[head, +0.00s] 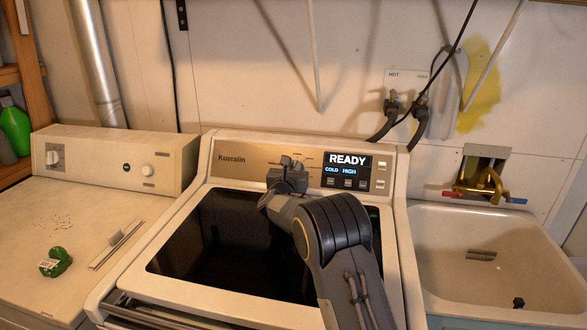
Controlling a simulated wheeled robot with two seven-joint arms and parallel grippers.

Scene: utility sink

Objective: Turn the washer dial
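The washer (207,215) stands in the middle of the head view, with a bronze control panel (238,160) along its back. Its display (347,168) reads READY, COLD and HIGH. My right arm reaches up from the bottom right, over the dark glass lid. My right gripper (288,164) is at the panel, left of the display, among small printed marks. The gripper covers the washer dial, or nearly all of it. I cannot tell whether the fingers touch the dial or are closed around it. My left gripper is out of view.
A second machine (85,220) on the left has a green item (55,262) on its top. A utility sink (440,240) with a brass faucet (480,185) is on the right. Hoses (421,120) hang behind the washer. The lid around my arm is clear.

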